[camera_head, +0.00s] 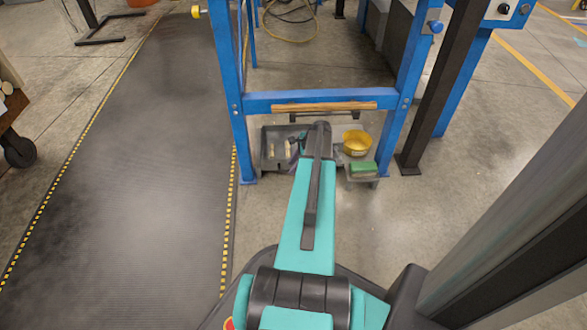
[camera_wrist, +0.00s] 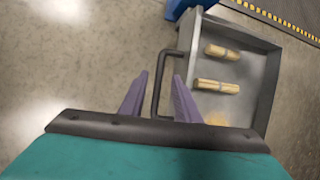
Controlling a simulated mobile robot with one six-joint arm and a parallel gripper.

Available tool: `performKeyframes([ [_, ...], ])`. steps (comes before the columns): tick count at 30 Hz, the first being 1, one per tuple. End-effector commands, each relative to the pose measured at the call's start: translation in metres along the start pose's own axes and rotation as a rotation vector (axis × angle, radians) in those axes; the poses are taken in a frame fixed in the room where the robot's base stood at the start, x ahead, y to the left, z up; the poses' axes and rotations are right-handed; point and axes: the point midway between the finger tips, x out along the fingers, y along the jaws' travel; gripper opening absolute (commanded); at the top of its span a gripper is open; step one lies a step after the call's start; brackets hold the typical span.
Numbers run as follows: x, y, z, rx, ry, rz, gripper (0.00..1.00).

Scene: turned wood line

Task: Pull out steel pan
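The steel pan (camera_wrist: 252,68) is a shallow grey tray with turned wood pieces (camera_wrist: 217,86) lying in it. Its dark bar handle (camera_wrist: 158,80) sticks out on the left side in the wrist view. My gripper (camera_wrist: 156,98) is open, its two purple fingers on either side of the handle, with gaps showing. I cannot tell whether the fingertips are level with the bar. In the head view the pan (camera_head: 270,150) sits low under the blue frame, and my arm hides part of it and most of the gripper.
The blue frame (camera_head: 320,97) has posts on both sides of the pan. A yellow bowl (camera_head: 356,143) and a green block (camera_head: 364,169) stand right of it. A dark mat (camera_head: 130,170) lies left. The floor in front is mostly clear.

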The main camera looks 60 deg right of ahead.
Motion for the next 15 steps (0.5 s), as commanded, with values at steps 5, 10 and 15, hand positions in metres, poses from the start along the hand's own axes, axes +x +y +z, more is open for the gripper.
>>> performKeyframes([
  [5, 0.0101, 0.0002, -0.0007, 0.000, 0.000, 0.000, 0.29],
  [10, 0.0117, 0.0001, -0.0004, 0.001, 0.000, 0.000, 0.29],
  [15, 0.0114, 0.0001, -0.0004, 0.001, 0.000, 0.000, 0.29],
])
